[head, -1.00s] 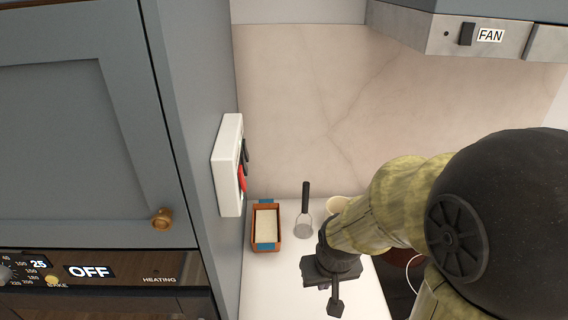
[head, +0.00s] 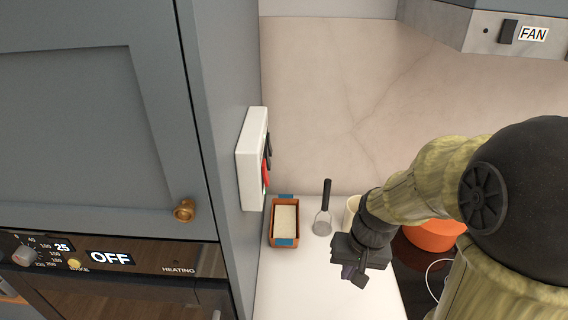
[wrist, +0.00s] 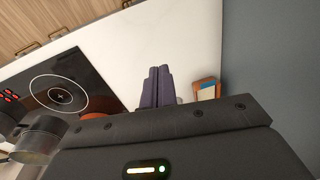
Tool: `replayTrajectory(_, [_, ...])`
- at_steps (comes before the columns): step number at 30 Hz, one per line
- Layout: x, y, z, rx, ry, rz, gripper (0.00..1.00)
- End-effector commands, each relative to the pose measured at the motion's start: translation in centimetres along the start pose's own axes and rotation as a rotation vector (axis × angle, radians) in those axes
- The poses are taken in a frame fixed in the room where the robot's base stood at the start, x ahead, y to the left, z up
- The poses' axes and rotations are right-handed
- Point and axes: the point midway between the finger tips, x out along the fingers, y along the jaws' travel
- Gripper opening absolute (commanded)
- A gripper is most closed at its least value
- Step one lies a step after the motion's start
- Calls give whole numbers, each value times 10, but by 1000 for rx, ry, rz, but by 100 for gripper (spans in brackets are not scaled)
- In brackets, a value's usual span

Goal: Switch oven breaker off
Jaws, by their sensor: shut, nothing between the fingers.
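A white breaker box (head: 252,158) is fixed to the side of the tall grey-blue cabinet in the head view. It is seen nearly edge-on, with a red switch (head: 265,172) and a dark switch (head: 268,147) on its face. Their labels and exact positions cannot be read. My gripper (head: 357,277) is shut and empty, low over the white counter, to the right of and below the box. In the wrist view its two fingers (wrist: 157,88) lie together over the counter. The breaker box is not visible in the wrist view.
The oven (head: 120,262) shows OFF at lower left. An orange-brown tin (head: 272,228), a dark-handled utensil (head: 326,197) and a cream cup (head: 350,212) stand on the counter. An orange pot (head: 436,235) is on the hob (wrist: 72,88). The fan hood (head: 480,35) hangs at upper right.

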Motion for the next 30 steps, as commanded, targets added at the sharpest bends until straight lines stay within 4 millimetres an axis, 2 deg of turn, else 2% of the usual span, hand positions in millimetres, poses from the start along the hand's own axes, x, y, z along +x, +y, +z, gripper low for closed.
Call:
replayTrajectory(4, [-5, -24, -38, 104, -137, -231, 0])
replayTrajectory(8, [-30, -50, -78, 140, -212, -521, 0])
replayTrajectory(11, [-66, -61, -113, 129, -224, -783, 0])
replayTrajectory(15, [-125, -55, -153, 66, -176, -1116, 0])
replayTrajectory(18, [-156, -45, -166, 20, -133, -1263, 0])
replayTrajectory(21, [-170, -40, -171, -6, -112, -1323, 0])
replayTrajectory(30, [-171, -41, -170, -7, -113, -1325, 0])
